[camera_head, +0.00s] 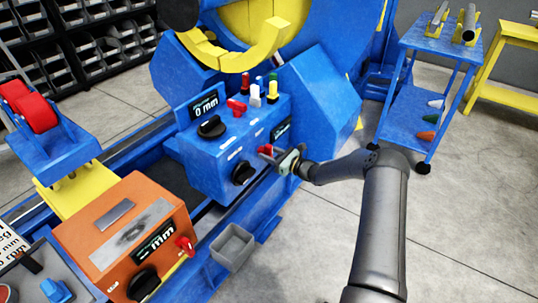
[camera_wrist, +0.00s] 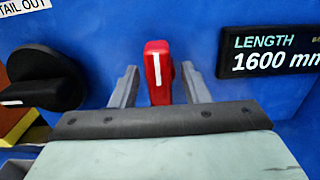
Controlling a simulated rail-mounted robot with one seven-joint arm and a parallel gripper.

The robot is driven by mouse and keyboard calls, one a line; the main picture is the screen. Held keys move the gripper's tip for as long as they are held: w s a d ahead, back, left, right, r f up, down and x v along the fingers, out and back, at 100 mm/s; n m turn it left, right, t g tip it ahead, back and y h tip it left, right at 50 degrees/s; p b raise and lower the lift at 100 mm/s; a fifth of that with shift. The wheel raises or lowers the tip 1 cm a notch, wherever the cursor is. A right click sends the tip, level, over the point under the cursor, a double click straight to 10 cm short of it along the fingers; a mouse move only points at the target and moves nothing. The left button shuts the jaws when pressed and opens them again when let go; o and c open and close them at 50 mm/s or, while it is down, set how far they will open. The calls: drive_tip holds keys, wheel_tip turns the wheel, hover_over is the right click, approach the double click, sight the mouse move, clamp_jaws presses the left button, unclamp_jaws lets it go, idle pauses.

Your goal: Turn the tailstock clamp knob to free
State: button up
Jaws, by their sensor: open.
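A red knob (camera_wrist: 158,72) with an upright white line stands out from a blue panel in the wrist view, its label not in sight. My gripper (camera_wrist: 160,84) is open, with one grey finger on each side of the knob and small gaps to both. In the head view my gripper (camera_head: 277,153) is at the front right of the blue control box (camera_head: 220,150). The red knob (camera_head: 265,149) shows only in part there, by the fingertips.
A black knob (camera_wrist: 45,85) sits left of the red knob, and a display (camera_wrist: 270,52) reading LENGTH 1600 mm sits right. An orange box (camera_head: 120,225) with another red knob (camera_head: 185,245) stands at lower left. A grey bin (camera_head: 233,246) hangs below.

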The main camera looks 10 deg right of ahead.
drive_tip(key=shift+w+a, duration=0.15)
drive_tip(key=c, duration=0.8)
drive_tip(key=shift+o, duration=0.3)
